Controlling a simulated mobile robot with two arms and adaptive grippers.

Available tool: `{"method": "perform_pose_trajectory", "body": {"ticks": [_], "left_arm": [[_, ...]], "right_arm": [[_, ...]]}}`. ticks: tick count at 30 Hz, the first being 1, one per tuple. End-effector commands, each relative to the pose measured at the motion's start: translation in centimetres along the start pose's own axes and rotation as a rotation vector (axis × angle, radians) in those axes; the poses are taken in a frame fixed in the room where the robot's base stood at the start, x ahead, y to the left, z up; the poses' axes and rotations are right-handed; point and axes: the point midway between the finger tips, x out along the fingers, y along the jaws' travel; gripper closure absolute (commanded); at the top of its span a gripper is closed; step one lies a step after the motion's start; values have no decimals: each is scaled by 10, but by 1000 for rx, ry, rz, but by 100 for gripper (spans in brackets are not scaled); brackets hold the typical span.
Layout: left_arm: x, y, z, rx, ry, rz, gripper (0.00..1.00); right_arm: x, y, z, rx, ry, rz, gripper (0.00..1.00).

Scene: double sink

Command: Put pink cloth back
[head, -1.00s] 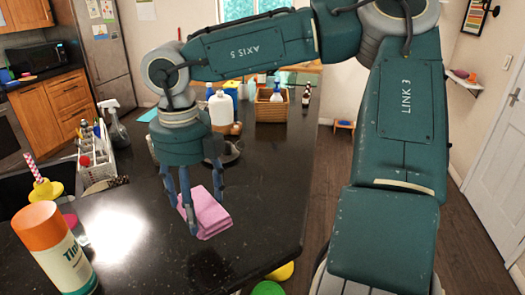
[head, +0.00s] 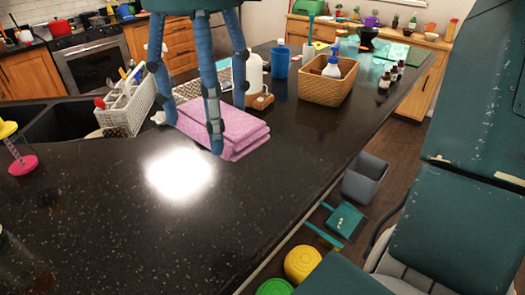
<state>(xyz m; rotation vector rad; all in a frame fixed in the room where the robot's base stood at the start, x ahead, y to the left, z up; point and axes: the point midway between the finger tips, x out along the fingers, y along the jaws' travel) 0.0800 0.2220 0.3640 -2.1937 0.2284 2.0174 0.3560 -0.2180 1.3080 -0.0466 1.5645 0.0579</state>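The pink cloth (head: 240,132) is folded into a flat stack and lies on the dark counter, right of the sink. My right gripper (head: 205,125) is over it with its fingers pointing down and spread apart. One finger comes down in front of the cloth, one at its left end and one near its far side. The fingers partly hide the cloth, and I cannot tell whether they touch it. My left gripper is not in view.
A white utensil caddy (head: 125,112) stands by the sink (head: 70,120). The counter's front (head: 110,220) is clear. Bins (head: 365,178) stand on the floor to the right.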

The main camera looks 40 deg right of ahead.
Motion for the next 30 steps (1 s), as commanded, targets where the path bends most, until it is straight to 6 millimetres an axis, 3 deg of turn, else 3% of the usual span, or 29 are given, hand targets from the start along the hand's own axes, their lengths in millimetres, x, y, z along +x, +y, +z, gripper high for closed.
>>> {"method": "perform_pose_trajectory", "body": {"ticks": [5, 12, 18, 30], "left_arm": [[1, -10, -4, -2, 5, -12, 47], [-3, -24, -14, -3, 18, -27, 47], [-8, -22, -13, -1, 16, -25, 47], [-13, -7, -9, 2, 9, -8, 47]], "right_arm": [[17, 3, -3, -16, 5, -1, 54], [81, 3, -4, -15, 8, 0, 54], [130, 3, -4, -13, 7, 1, 54], [179, 3, -3, -12, 5, 0, 54]]}}
